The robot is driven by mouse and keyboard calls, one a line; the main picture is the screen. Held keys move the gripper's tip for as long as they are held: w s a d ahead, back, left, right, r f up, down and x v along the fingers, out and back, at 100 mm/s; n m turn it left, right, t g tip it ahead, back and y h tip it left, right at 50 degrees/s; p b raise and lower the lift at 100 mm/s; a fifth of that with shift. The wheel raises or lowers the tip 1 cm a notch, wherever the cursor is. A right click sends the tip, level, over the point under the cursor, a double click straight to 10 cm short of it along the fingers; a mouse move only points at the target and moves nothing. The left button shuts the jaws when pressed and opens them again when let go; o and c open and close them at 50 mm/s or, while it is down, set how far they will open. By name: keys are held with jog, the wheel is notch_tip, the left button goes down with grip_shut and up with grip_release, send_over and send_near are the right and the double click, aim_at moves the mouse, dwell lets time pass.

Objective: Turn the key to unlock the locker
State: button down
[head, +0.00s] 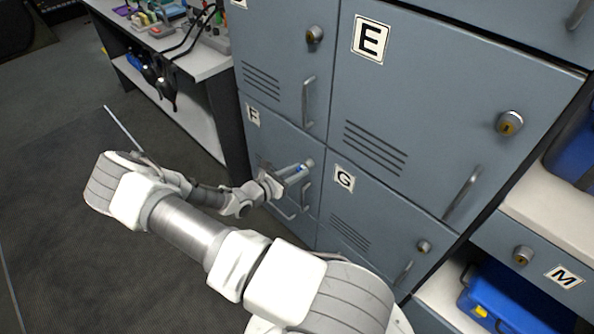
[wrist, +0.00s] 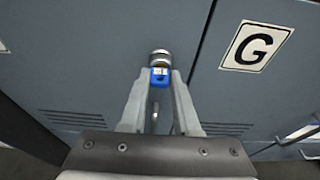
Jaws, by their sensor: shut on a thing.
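My gripper (wrist: 160,90) is shut on the blue head of a key (wrist: 160,77) in the wrist view. The key is at the round metal lock (wrist: 160,57) on the door of locker F. In the head view my gripper (head: 296,172) reaches the right side of locker F (head: 283,138), by the lock (head: 309,163). The locker F door looks closed. The key's shaft is hidden, so I cannot tell how far it is in or turned.
Locker G (head: 375,215) is to the right, with its own lock (head: 424,247) and handle. Locker E (head: 430,95) is above it. A workbench (head: 200,62) with headphones hanging from it stands at the left. A blue case (head: 515,300) lies on a shelf at the lower right. The floor at left is clear.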

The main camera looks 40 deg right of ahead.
jog(key=shift+r, duration=0.1)
jog(key=c, duration=0.6)
grip_release()
jog(key=shift+m, duration=0.3)
jog(key=shift+o, duration=0.2)
jog(key=shift+s+a+p, duration=0.2)
jog(key=shift+a+p, duration=0.1)
jog(key=shift+a, duration=1.15)
jog(key=s+a, duration=0.1)
jog(key=a, duration=0.6)
dwell(0.3)
